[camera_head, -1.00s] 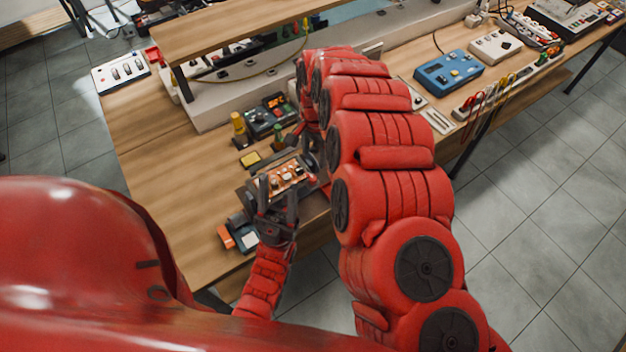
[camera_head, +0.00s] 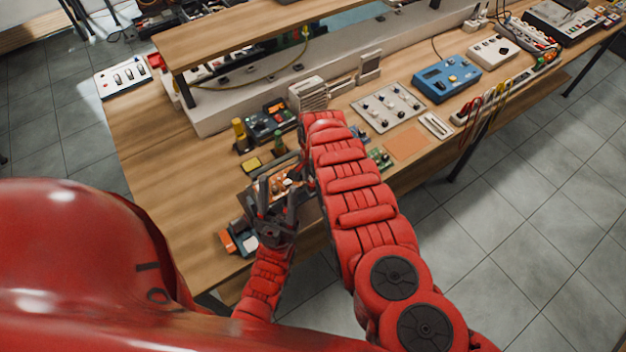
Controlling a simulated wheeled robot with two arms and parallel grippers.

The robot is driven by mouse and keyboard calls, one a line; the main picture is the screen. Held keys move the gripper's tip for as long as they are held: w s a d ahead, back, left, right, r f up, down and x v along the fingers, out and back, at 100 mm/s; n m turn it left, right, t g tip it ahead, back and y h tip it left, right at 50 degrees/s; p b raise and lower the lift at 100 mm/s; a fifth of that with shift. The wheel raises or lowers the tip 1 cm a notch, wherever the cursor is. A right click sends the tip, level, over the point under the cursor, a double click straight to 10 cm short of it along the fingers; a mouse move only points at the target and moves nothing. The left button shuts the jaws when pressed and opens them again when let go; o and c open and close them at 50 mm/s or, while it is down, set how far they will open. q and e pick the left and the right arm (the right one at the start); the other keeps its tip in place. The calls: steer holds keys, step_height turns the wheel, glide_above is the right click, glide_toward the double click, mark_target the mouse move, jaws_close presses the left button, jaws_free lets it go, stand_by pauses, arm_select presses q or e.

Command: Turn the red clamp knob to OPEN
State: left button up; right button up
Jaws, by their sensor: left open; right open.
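The orange-brown circuit board (camera_head: 284,183) sits in a dark holder near the front edge of the wooden bench. My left gripper (camera_head: 278,192) is over the near side of this holder, with its dark fingers spread apart and nothing seen between them. My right gripper (camera_head: 303,165) is at the holder's right and far side, mostly hidden behind its own red arm; it is open. I cannot make out the red clamp knob; the grippers and the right arm cover part of the holder.
An orange and blue-grey tool (camera_head: 240,238) lies at the front left edge. A yellow bottle (camera_head: 240,132), a yellow sponge-like pad (camera_head: 251,164) and a black device (camera_head: 268,121) stand behind the holder. A knobbed panel (camera_head: 388,107) lies to the right. The bench's left part is clear.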

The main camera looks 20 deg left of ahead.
jaws_close()
stand_by(0.3)
